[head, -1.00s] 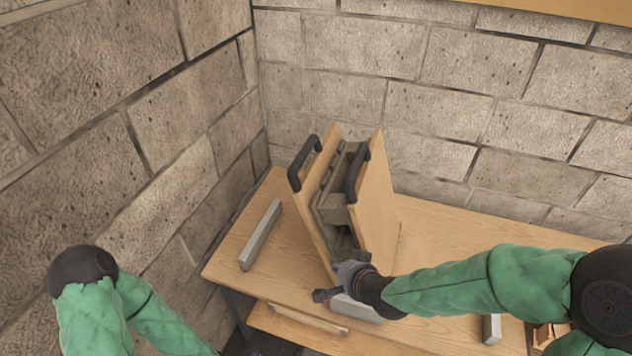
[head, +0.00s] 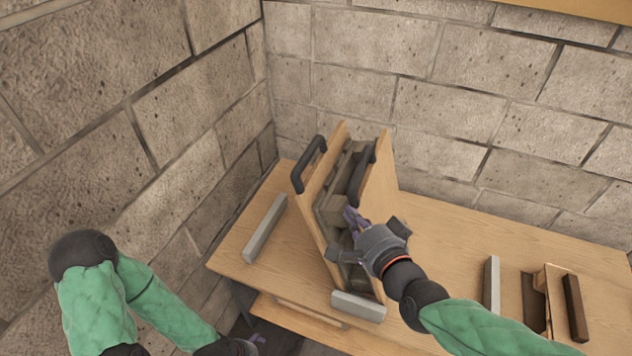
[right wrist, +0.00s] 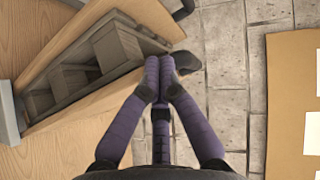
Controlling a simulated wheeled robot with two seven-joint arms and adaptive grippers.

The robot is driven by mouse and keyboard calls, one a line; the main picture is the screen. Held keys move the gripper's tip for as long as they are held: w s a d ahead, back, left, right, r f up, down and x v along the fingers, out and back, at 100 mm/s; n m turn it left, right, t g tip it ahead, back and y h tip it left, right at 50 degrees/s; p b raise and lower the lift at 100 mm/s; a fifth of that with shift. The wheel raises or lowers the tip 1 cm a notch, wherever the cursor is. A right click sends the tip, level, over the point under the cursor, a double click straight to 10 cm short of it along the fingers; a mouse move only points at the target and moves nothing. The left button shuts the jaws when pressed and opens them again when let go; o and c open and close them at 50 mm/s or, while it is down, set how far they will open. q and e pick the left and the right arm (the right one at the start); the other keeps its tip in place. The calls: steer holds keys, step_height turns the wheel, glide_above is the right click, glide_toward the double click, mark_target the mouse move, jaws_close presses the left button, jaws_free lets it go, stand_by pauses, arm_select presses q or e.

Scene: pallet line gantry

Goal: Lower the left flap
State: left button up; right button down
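The left flap (head: 318,190) is an upright, slightly tilted wooden panel with a black handle (head: 308,165). The right flap (head: 380,185) stands beside it, with its own black handle (head: 362,172). A grey stepped block (head: 335,205) shows between them. My right gripper (head: 351,214) is in front of the right flap, below its handle. In the right wrist view its purple fingers (right wrist: 160,68) come together at the tips with nothing visible between them, near a black handle (right wrist: 186,63). My left gripper (head: 257,339) is low at the bottom edge, mostly hidden.
The wooden table (head: 440,235) has grey bars at its left (head: 264,228), front (head: 358,306) and right (head: 491,285). A wooden piece with dark parts (head: 550,300) lies at the right. Block walls (head: 460,110) close the back and left. The table right of the flaps is mostly clear.

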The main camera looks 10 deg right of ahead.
glide_toward(311, 179)
steer(key=shift+w+d+b, duration=0.3)
steer(key=shift+w+d, duration=0.85)
steer(key=shift+d, duration=0.05)
steer(key=shift+w+a+f, duration=0.2)
steer(key=shift+w+a, duration=0.35)
steer(key=shift+w+a+f, duration=0.2)
steer(key=shift+w+a, duration=0.3)
steer(key=shift+a, duration=0.05)
steer(key=shift+w+a+f+p, duration=0.25)
steer(key=shift+w+a+p, duration=0.1)
steer(key=shift+a, duration=0.2)
